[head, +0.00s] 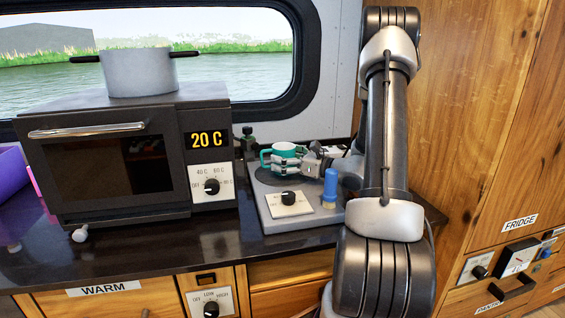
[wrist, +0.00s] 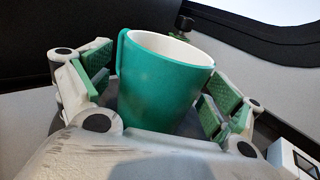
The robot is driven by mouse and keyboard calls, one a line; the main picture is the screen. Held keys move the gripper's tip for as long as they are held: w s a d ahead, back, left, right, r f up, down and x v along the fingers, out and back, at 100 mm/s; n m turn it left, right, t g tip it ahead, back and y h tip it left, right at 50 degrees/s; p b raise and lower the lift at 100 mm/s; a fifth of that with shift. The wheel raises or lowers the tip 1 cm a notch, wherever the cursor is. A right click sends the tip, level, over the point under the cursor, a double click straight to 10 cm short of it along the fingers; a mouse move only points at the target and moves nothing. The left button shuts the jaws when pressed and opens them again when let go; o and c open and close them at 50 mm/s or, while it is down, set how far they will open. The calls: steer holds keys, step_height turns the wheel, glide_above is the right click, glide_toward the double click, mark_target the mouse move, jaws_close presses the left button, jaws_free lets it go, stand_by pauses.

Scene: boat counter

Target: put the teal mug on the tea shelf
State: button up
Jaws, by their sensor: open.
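The teal mug (head: 284,149) with a white inside stands upright on the dark round plate of the grey hob (head: 262,201), right of the oven. In the wrist view the mug (wrist: 163,88) sits between the green-padded fingers of my gripper (wrist: 162,92), its handle at the upper left. The fingers are open, with gaps visible on both sides of the mug. In the head view my gripper (head: 290,162) is at the mug, partly covering its lower part. I cannot make out a tea shelf in either view.
A black oven (head: 125,160) reading 20 C stands to the left with a grey pot (head: 138,72) on top. A blue cylinder (head: 330,187) stands on the hob's right front. A purple bin (head: 12,180) is at the far left. Wooden cabinets (head: 480,110) close off the right.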

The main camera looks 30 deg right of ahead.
steer(key=shift+w+a, duration=0.15)
steer(key=shift+w, duration=0.1)
steer(key=c, duration=1.4)
